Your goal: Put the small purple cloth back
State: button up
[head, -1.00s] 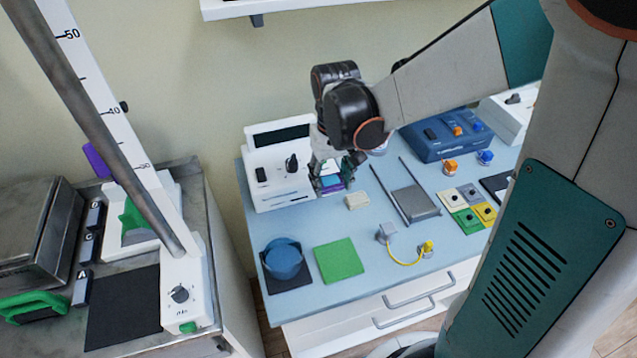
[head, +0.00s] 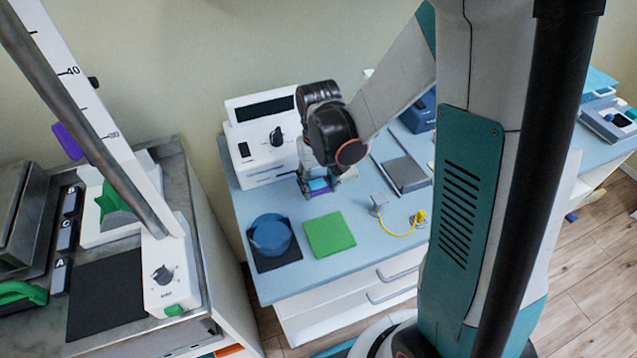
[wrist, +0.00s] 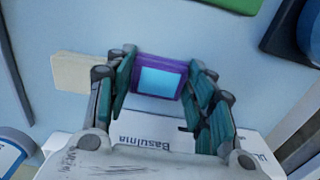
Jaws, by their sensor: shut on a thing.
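My gripper (head: 318,187) is over the desk in front of the white console. In the wrist view my gripper (wrist: 160,62) has its fingers on both sides of a small purple piece (wrist: 160,76) with a light-blue face, and is shut on it. I take this for the small purple cloth. It also shows under my gripper in the head view (head: 319,185). Whether it touches the desk I cannot tell. A flat green square (head: 329,235) lies nearer the desk's front edge. A round blue thing (head: 271,234) sits on a dark square (head: 283,260) to its left.
The white console (head: 262,150) stands close behind my gripper. A cream block (wrist: 82,72) lies beside it. A grey tray (head: 405,172) and a yellow cable (head: 400,236) are to the right. Bare blue desk (head: 245,205) shows left of my gripper.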

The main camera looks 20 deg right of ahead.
aim_at(319, 185)
jog(key=shift+f, duration=0.1)
jog(key=o, duration=1)
notch_tip(319, 185, up, 12)
jog(key=p, duration=0.4)
jog(key=shift+s+r+t, duration=1.2)
jog(key=shift+s+r, duration=0.85)
jog(key=shift+s+r+t, duration=1.2)
jog(key=shift+s+r, duration=0.8)
jog(key=shift+r, duration=0.1)
jog(key=shift+s+r+t, duration=1.2)
jog(key=shift+s+r, duration=0.85)
